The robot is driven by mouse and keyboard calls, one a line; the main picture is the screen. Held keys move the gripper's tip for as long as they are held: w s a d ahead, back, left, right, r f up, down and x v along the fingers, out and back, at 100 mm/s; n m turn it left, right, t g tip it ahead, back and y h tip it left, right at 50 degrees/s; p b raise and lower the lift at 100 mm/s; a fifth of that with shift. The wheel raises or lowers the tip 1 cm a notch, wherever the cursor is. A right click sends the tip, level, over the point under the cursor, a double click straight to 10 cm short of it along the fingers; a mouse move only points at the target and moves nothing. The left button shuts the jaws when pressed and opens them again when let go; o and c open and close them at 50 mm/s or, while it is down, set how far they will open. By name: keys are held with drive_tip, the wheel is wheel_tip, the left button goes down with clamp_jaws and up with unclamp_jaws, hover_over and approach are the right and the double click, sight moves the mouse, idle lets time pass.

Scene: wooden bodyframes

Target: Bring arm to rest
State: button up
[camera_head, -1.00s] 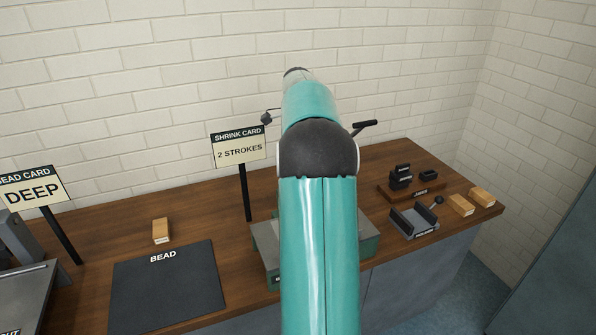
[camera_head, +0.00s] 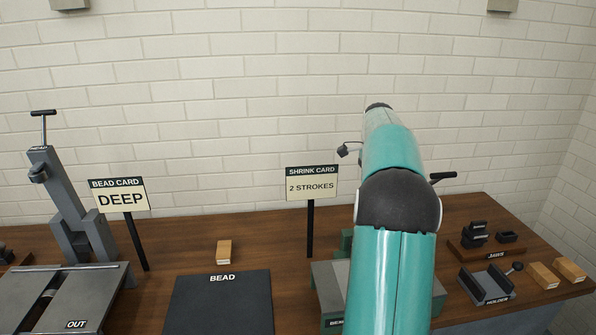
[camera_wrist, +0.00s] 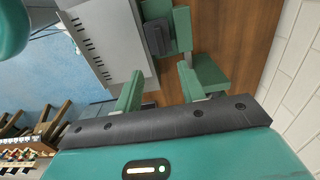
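My arm (camera_head: 390,240) is teal with a dark joint and stretches over the bench in the head view, hiding my gripper there. In the wrist view my gripper (camera_wrist: 158,85) shows two green fingers standing apart, with nothing seen between them. Beyond the fingers in that view lies a green machine with a dark block (camera_wrist: 158,38) and a grey plate (camera_wrist: 108,40), over the wooden bench top (camera_wrist: 236,35). In the head view a green and grey machine (camera_head: 330,280) stands partly behind my arm.
The shrink card (camera_head: 312,184) reads "2 STROKES"; the bead card (camera_head: 119,197) reads "DEEP". A wooden block (camera_head: 223,252) lies behind the dark bead mat (camera_head: 218,305). Right of my arm are a holder (camera_head: 487,285), dark pieces on a board (camera_head: 470,250) and two wooden blocks (camera_head: 543,275).

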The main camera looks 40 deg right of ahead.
drive_tip(key=a+r+n+t, duration=0.15)
drive_tip(key=a+n, duration=0.25)
drive_tip(key=a, duration=0.6)
drive_tip(key=a+r+n+h, duration=0.1)
drive_tip(key=a+r+n, duration=0.25)
drive_tip(key=a, duration=0.55)
drive_tip(key=a+r+n+t, duration=0.15)
drive_tip(key=a+n, duration=0.25)
drive_tip(key=a, duration=0.6)
drive_tip(key=s+a+f+n+t, duration=0.1)
drive_tip(key=s+a+f+n, duration=0.2)
drive_tip(key=s+a+n, duration=0.3)
drive_tip(key=s+a+f+n+t+y, duration=0.1)
drive_tip(key=s+a+f+n, duration=0.2)
drive_tip(key=a, duration=1)
drive_tip(key=s+n, duration=0.3)
drive_tip(key=s, duration=0.2)
drive_tip(key=shift+a+f+n+t, duration=0.25)
drive_tip(key=shift+f+n+t, duration=0.05)
drive_tip(key=shift+n, duration=0.05)
drive_tip(key=shift+d, duration=0.2)
